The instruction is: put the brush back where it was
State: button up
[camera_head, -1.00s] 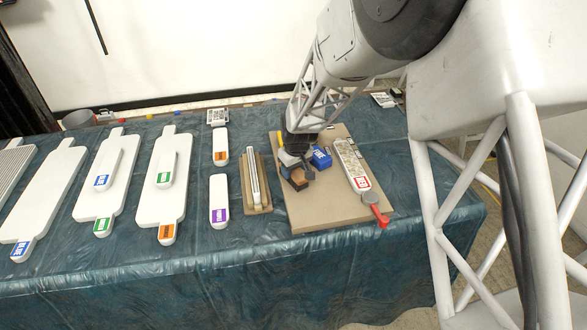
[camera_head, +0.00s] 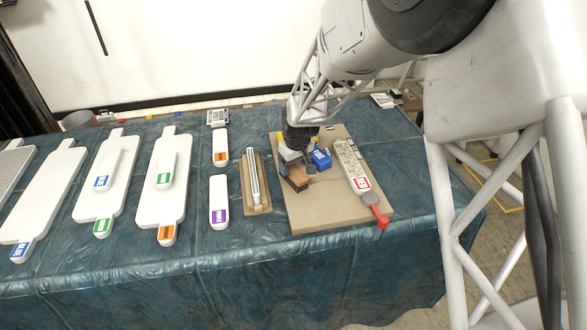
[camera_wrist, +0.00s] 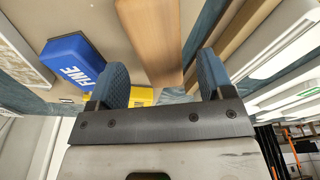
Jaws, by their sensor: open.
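The brush (camera_head: 295,178) has a brown wooden body and lies on the tan board at its left part. My gripper (camera_head: 292,160) is low over the board, just behind the brush. In the wrist view my gripper (camera_wrist: 164,74) is open, its two blue-padded fingers wide apart. The wooden brush body (camera_wrist: 152,38) shows beyond and between the fingertips, with a gap on both sides. I cannot make out the bristles.
A blue block marked FINE (camera_head: 321,159) sits close right of my gripper; it also shows in the wrist view (camera_wrist: 72,62). A yellow thing (camera_wrist: 140,96) lies near the left finger. A labelled strip with a red-ended tool (camera_head: 352,167) lies right. A wooden holder (camera_head: 263,207) stands left of the board.

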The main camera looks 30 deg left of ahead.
aim_at(299, 173)
notch_tip(299, 173, up, 9)
jog(key=d, duration=0.1)
jog(key=shift+s+d, duration=0.15)
jog(key=shift+s, duration=0.1)
jog(key=shift+r, duration=0.1)
dwell(0.4)
jog(key=shift+d, duration=0.1)
dwell(0.4)
jog(key=s+d+r+m, duration=0.15)
jog(key=d+r, duration=0.35)
jog(key=d, duration=0.6)
jog(key=d+r+m+t, duration=0.1)
jog(key=d+r+m, duration=0.3)
jog(key=d, duration=0.8)
jog(key=s+d+r+m, duration=0.1)
jog(key=d+r, duration=0.5)
jog(key=d, duration=0.5)
jog(key=s+d+m+t+h, duration=0.1)
jog(key=s+d+m, duration=0.6)
jog(key=s+d, duration=1.5)
jog(key=shift+s+d+r+h, duration=0.3)
jog(key=shift+s+d, duration=0.1)
jog(key=shift+d, duration=0.85)
